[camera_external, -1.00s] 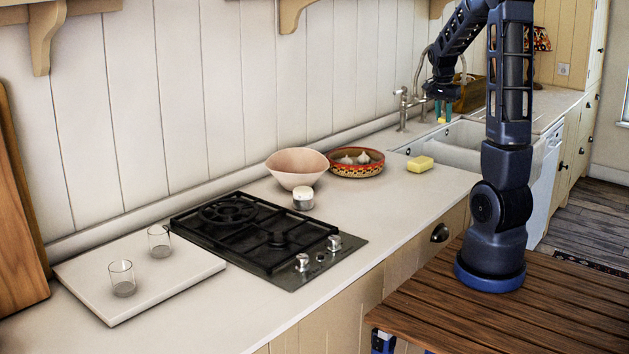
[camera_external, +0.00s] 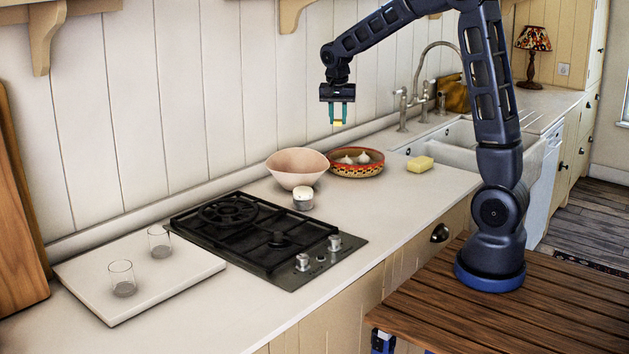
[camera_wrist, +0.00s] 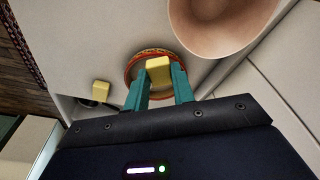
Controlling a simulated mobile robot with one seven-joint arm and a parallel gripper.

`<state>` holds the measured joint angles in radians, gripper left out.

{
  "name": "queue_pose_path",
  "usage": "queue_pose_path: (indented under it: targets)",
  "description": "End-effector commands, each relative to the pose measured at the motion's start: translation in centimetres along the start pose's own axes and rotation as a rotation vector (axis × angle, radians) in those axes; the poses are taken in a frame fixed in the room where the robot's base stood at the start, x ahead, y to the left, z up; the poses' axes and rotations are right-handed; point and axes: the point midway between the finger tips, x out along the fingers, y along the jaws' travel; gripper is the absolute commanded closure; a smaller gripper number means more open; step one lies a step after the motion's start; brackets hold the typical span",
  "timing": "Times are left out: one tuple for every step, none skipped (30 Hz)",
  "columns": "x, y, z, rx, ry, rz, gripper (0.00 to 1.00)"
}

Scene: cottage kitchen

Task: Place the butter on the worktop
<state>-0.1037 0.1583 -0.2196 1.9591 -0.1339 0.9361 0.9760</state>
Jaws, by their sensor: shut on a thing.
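My gripper (camera_external: 338,119) is shut on a small yellow block, the butter (camera_external: 338,124), high above the back of the worktop (camera_external: 400,205). In the wrist view the butter (camera_wrist: 158,64) sits between the two teal fingertips (camera_wrist: 159,77). From there it overlaps the patterned basket below; in the external view it is well clear above it. A second yellow block (camera_external: 420,164) lies on the worktop near the sink, and it also shows in the wrist view (camera_wrist: 101,92); I cannot tell what it is.
A pink bowl (camera_external: 297,169) and the patterned basket (camera_external: 357,172) with garlic stand below my gripper. A small white-topped jar (camera_external: 303,199) is by the black hob (camera_external: 260,238). Two glasses stand on a white board (camera_external: 140,283) at left. The worktop's front strip is clear.

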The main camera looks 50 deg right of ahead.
Motion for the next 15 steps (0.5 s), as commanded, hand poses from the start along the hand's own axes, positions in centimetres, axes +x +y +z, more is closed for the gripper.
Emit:
queue_pose_path:
  targets:
    - [-0.3, -1.8, 1.5, -0.033, 0.001, -0.006, 0.81]
    - [-0.5, -2.7, 2.3, -0.05, 0.002, -0.009, 0.81]
    - [-0.7, -3.8, 3.4, -0.072, 0.002, -0.012, 0.81]
    - [-0.8, -4.7, 4.2, -0.089, 0.002, -0.015, 0.81]
    - [-1.0, -5.5, 5.1, -0.106, 0.002, -0.018, 0.81]
    - [-1.2, -6.7, 6.3, -0.129, 0.003, -0.021, 0.81]
    - [-1.4, -7.5, 7.2, -0.147, 0.003, -0.024, 0.81]
    - [-1.6, -8.3, 8.2, -0.163, 0.003, -0.027, 0.81]
    - [-1.8, -9.3, 9.4, -0.185, 0.003, -0.031, 0.81]
    - [-2.0, -10.0, 10.4, -0.201, 0.003, -0.034, 0.81]
    - [-2.2, -10.8, 11.4, -0.217, 0.004, -0.037, 0.81]
    - [-2.4, -11.7, 12.8, -0.24, 0.004, -0.042, 0.81]
    - [-2.6, -12.4, 13.8, -0.256, 0.004, -0.044, 0.81]
    - [-2.8, -13.1, 14.8, -0.273, 0.004, -0.047, 0.81]
    - [-3.0, -13.9, 16.3, -0.296, 0.004, -0.051, 0.81]
